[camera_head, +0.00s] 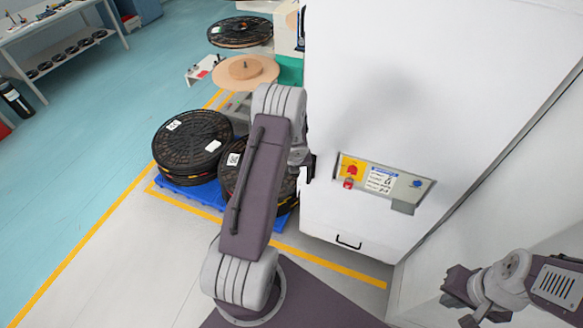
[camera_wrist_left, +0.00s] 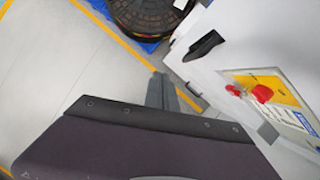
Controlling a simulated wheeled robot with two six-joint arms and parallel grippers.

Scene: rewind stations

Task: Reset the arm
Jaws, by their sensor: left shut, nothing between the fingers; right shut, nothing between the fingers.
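My left arm rises through the middle of the head view. Its gripper (camera_head: 309,165) is mostly hidden behind the arm, in front of the white cabinet's left side. In the left wrist view its grey fingers (camera_wrist_left: 165,92) are together and empty, pointing towards the floor by the cabinet. My right gripper (camera_head: 460,299) is at the lower right of the head view, shut and empty, apart from everything. The control panel (camera_head: 381,181) on the cabinet has a yellow plate with a red knob (camera_head: 348,183); the knob also shows in the left wrist view (camera_wrist_left: 262,93).
The white cabinet (camera_head: 420,80) fills the right side, with a black handle (camera_head: 349,242) low down. Black reels (camera_head: 190,140) lie on a blue pallet (camera_head: 200,196) to the left. A workbench (camera_head: 55,25) stands far left. The floor at left is open.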

